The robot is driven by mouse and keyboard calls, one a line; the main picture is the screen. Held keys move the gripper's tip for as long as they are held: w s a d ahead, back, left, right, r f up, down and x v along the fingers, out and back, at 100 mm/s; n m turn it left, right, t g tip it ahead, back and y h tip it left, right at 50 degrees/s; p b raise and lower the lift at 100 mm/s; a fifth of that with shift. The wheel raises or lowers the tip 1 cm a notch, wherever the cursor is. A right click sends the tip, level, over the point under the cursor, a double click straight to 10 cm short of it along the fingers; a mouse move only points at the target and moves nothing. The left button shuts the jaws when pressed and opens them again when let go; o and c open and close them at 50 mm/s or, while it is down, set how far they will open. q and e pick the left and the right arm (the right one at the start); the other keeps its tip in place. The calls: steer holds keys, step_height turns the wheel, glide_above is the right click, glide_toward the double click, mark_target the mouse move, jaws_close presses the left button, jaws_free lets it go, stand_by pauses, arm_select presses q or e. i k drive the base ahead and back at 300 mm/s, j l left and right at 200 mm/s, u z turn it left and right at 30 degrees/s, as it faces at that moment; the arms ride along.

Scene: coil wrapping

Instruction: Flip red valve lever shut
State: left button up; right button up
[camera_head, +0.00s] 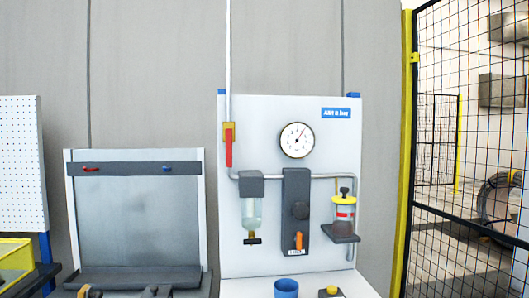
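The valve sits on a vertical white pipe (229,60) that comes down from above, so the lever lies in line with the pipe. Neither of my grippers shows in the head view, and nothing touches the lever.
The panel also carries a round gauge (297,140), a clear bowl filter (251,212), a dark block with an orange lever (299,241) and a lubricator cup (344,215). A blue cup (286,288) stands below. A mesh fence (470,150) stands right.

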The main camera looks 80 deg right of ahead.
mark_target(229, 131)
steer(key=z, duration=2.45)
